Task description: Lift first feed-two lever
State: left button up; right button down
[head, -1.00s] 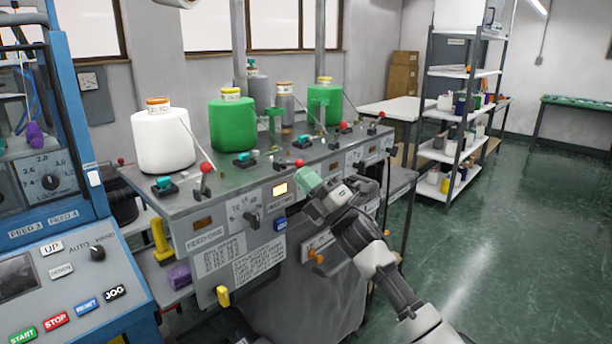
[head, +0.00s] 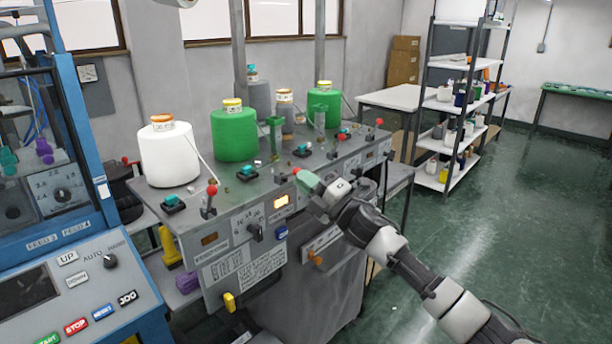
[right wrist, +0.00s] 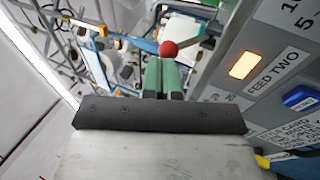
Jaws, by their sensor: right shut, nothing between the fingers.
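A red-knobbed lever (head: 296,170) stands at the front edge of the grey machine top, above a lit orange window (head: 281,200). In the right wrist view its red knob (right wrist: 168,48) shows just past the fingertips, and the panel there reads FEED TWO (right wrist: 272,74). My right gripper (head: 308,181) has pale green fingers, shut with nothing between them. In the right wrist view the fingers (right wrist: 160,75) point at the knob and overlap the lever's stem. I cannot tell whether they touch it. My left gripper is not in view.
Another red-knobbed lever (head: 211,191) stands to the left on the machine top. White (head: 168,158) and green (head: 233,132) yarn cones stand behind. A blue control cabinet (head: 95,275) is at the left. Green floor (head: 500,230) is free at the right.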

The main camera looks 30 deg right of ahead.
pick_arm(q)
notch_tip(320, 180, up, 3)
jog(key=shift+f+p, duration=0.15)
jog(key=shift+p, duration=0.7)
pick_arm(e)
jog(key=w+r, duration=0.1)
jog(key=r, duration=0.1)
jog(key=w+a+r, duration=0.1)
jog(key=w+r, duration=0.1)
jog(key=shift+w+a+r, duration=0.1)
jog(key=shift+a+r, duration=0.05)
jog(key=shift+r, duration=0.05)
dwell(0.5)
